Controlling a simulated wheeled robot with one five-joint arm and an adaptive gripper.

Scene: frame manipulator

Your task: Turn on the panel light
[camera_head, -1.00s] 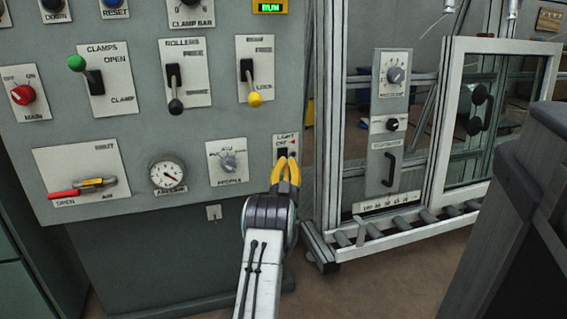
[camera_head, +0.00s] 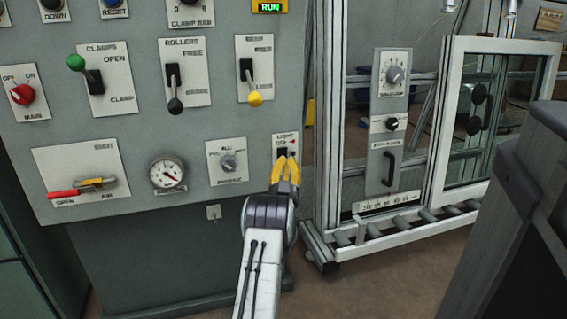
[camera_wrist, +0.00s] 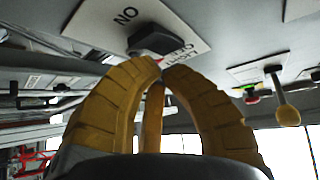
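The light switch plate (camera_head: 293,139) is a small white plate at the lower right of the grey panel, marked LIGHT and OFF. Its black switch (camera_head: 282,154) is partly hidden by my gripper (camera_head: 286,158). In the wrist view the plate (camera_wrist: 112,14) appears upside down, with ON at its far end. The black switch (camera_wrist: 156,40) stands out from its middle. My gripper's yellow fingers (camera_wrist: 158,66) are shut with tips together and nothing between them. The tips are close to the plate's OFF end; I cannot tell whether they touch it.
A rotary knob plate (camera_head: 228,163) and a pressure gauge (camera_head: 167,173) are left of the switch. A yellow-tipped lever (camera_head: 254,98) is above it. A metal frame with rollers (camera_head: 400,225) stands to the right, and a dark grey body (camera_head: 520,200) fills the right edge.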

